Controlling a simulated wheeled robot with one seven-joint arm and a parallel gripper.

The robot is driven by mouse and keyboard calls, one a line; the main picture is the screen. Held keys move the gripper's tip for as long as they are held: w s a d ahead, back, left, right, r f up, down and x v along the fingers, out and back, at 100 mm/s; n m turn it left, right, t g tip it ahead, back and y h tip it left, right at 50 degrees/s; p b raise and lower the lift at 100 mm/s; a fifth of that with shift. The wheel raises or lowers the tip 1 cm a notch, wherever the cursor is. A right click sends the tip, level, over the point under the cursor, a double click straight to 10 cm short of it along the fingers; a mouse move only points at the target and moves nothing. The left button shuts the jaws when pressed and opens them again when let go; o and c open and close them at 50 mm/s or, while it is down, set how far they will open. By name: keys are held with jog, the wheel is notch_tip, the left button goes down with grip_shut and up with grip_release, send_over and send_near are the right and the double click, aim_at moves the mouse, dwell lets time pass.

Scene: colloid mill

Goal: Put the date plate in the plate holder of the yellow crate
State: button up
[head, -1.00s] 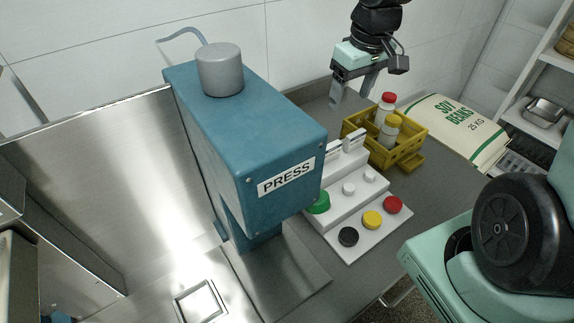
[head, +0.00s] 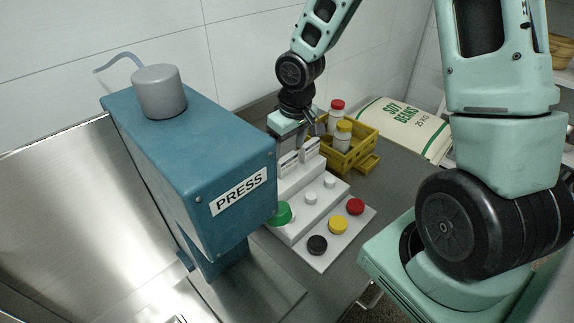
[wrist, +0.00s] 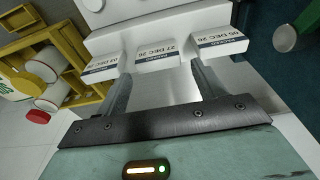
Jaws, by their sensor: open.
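White date plates with printed dates stand in a row on the top step of a white stepped rack (head: 290,187). In the wrist view, one plate (wrist: 157,56) reads about 27 DEC 26, with another plate on each side of it. My gripper (wrist: 160,78) is open and empty, its fingers reaching to either side of that middle plate, apparently not closed on it. In the head view my gripper (head: 301,140) is at the back of the rack, partly hidden by the plates. The yellow crate (head: 350,156) stands just right, with a small yellow ledge (head: 368,163) on its side, possibly the holder.
Bottles with a red cap (head: 337,104) and a yellow cap (head: 344,126) stand in the crate. The blue press (head: 195,150) rises close on the left. Coloured caps or knobs sit on the rack's lower steps. A soy beans sack (head: 405,126) lies behind right.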

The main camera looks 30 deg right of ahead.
aim_at(287, 157)
jog(key=f, duration=0.4)
jog(key=shift+w+f, duration=0.35)
jog(key=c, duration=0.8)
